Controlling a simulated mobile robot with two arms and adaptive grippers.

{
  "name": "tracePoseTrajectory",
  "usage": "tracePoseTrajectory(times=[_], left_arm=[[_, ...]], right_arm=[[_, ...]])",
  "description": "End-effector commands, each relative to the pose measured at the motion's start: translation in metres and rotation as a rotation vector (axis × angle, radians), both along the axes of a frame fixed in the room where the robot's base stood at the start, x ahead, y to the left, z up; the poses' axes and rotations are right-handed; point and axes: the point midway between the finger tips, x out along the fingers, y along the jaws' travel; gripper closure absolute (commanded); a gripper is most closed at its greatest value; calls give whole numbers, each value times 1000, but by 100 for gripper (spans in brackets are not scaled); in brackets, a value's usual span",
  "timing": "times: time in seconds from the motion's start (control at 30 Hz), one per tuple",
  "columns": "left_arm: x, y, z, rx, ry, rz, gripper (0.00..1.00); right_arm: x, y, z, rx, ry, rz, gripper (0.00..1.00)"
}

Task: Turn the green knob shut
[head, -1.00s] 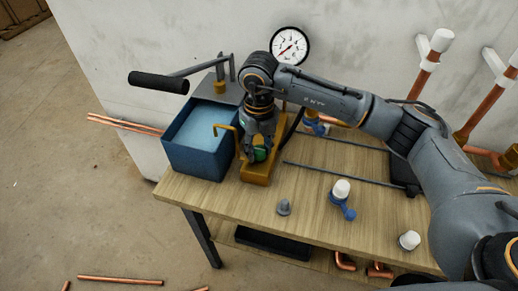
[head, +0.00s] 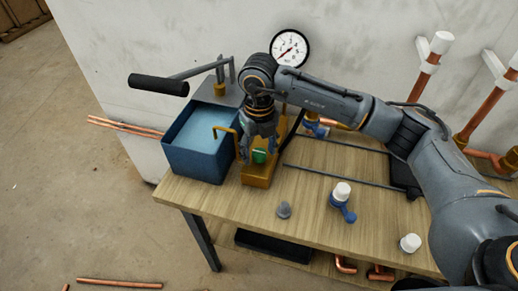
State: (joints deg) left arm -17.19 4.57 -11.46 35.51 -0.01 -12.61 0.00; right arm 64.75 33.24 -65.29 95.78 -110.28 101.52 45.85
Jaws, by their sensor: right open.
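The green knob (head: 260,156) sits on a brass-coloured block (head: 257,177) on the workbench, just right of a blue water tank (head: 195,158). My right gripper (head: 258,148) points down over the knob with its fingers open. The fingers partly hide the knob, and I cannot tell whether they touch it. A thin brass lever (head: 222,129) stands beside the block's left side. My left gripper is not in view.
A pump handle (head: 158,83) reaches left above the tank. A pressure gauge (head: 289,48) stands behind my arm. A blue valve with a white cap (head: 342,192), a grey cone (head: 284,210) and a white cap (head: 410,243) are on the bench (head: 315,225). Copper pipes lie on the floor.

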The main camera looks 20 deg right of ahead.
Motion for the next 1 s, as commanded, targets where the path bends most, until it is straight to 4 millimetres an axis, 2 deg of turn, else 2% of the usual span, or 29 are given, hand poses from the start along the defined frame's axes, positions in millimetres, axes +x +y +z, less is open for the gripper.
tracePoseTrajectory(times=[0.13,0.27,0.5,0.7,0.83,1.0], left_arm=[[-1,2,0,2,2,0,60],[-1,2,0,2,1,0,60],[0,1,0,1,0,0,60],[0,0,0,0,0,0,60],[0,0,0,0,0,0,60],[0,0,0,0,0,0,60]], right_arm=[[0,0,3,0,-1,1,42],[0,0,20,1,-2,2,42],[1,0,71,1,-5,1,42],[1,0,105,1,-3,-1,42],[0,0,116,0,0,-1,42],[0,0,120,0,1,0,42]])
